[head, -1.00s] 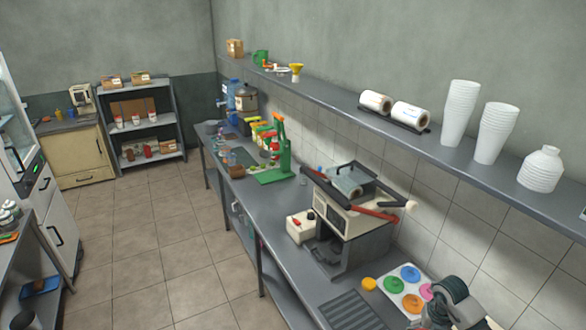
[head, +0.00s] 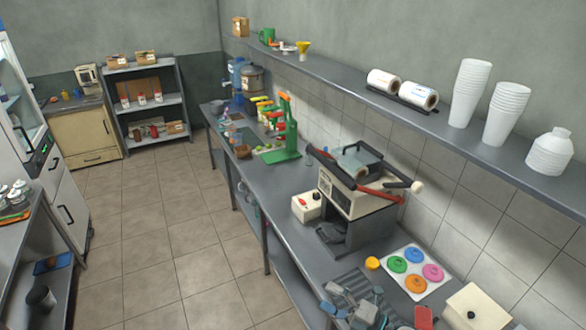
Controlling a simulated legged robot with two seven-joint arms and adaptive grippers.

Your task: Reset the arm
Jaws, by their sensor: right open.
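My right gripper (head: 354,302) is at the bottom of the head view, low over the drain grate at the near part of the counter. Its jaws are open, and I see nothing held between them. Its blue-grey links hide part of the grate. My left gripper is out of view. The sugarcane press (head: 354,205), a white and dark machine with a roller on top and red and black levers, stands beyond my right gripper and apart from it.
A small white box with a red knob (head: 306,206) stands left of the press. A shelf with cup stacks (head: 469,92) runs above.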

